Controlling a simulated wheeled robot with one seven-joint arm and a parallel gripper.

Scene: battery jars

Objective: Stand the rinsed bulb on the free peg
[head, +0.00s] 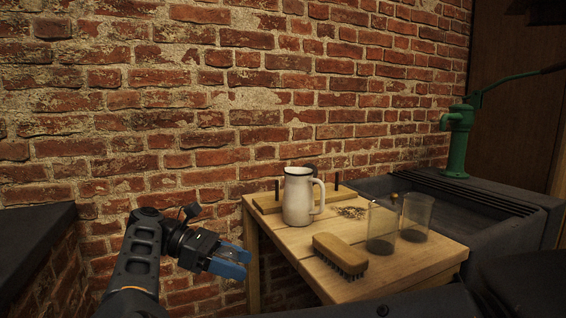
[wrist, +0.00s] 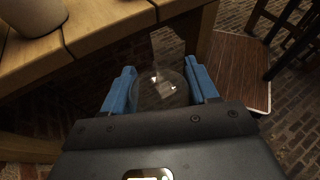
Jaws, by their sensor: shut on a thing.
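My gripper (head: 246,264) is in front of the brick wall, left of the wooden table and apart from it. In the wrist view its blue fingers (wrist: 162,72) are shut on a clear glass bulb (wrist: 158,92), with a narrower part pointing away from the palm. A wooden peg board (head: 266,204) lies at the table's back edge. One dark peg (head: 277,189) stands left of the white jug and another (head: 336,181) right of it. The jug hides the board's middle, and a dark rounded thing (head: 310,167) shows just behind its rim.
The white enamel jug (head: 298,200) stands before the board. A brush (head: 341,256), two glass jars (head: 381,228) (head: 416,216) and a small straw-like heap (head: 351,212) occupy the table (head: 290,240). A dark sink (head: 480,215) with a green pump (head: 458,140) is at right.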

